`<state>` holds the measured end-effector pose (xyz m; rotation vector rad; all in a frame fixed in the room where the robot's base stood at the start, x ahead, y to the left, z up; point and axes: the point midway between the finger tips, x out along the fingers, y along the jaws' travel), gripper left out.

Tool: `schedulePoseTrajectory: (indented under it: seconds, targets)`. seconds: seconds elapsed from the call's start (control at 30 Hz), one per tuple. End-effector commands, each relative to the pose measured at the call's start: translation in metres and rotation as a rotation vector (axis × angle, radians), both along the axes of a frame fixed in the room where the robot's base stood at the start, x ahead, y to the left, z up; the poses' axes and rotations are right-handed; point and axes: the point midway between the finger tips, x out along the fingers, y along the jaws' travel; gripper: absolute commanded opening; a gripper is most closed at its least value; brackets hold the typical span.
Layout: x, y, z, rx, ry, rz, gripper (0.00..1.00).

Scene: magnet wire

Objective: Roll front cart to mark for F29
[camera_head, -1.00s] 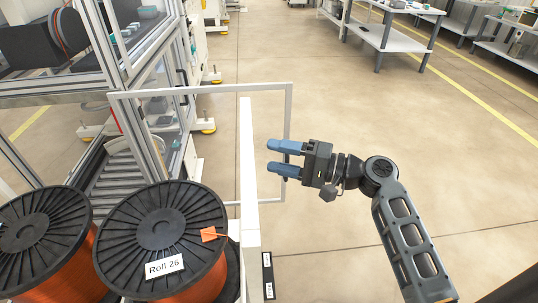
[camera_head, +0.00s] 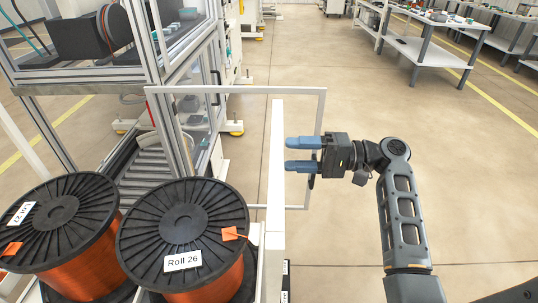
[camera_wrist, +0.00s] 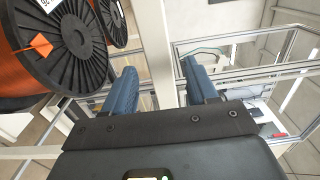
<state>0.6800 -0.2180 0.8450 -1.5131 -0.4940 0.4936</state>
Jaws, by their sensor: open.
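A cart with a white upright frame (camera_head: 236,90) and a thick white bar (camera_head: 277,170) holds large black-flanged spools of orange wire. One spool (camera_head: 183,228) is labelled "Roll 26"; a second spool (camera_head: 60,225) with a partly legible label stands left of it. My gripper (camera_head: 300,154) is open and empty, its blue fingers pointing left at the thick white bar. In the wrist view, a white bar (camera_wrist: 152,40) shows between the two fingers; I cannot tell whether they touch it. Dark floor labels (camera_head: 285,280) sit beside the cart, too small to read.
A glass-walled machine (camera_head: 150,60) with rollers (camera_head: 150,165) stands behind the cart. White work tables (camera_head: 430,52) are at the back right. The floor right of the cart is clear, with yellow lines (camera_head: 505,105).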

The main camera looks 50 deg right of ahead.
Motion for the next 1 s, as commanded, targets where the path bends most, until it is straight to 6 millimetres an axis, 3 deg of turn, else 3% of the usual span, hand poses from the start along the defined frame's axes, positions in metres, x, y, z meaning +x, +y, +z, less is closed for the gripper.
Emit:
schedulePoseTrajectory:
  seconds: [0.4,0.77,1.0]
  targets:
    - [0.047,0.035,0.0,-0.001,0.001,0.0,0.57]
    - [0.053,0.039,0.0,0.0,0.0,-0.003,0.57]
    - [0.053,0.039,0.0,0.0,0.0,-0.003,0.37]
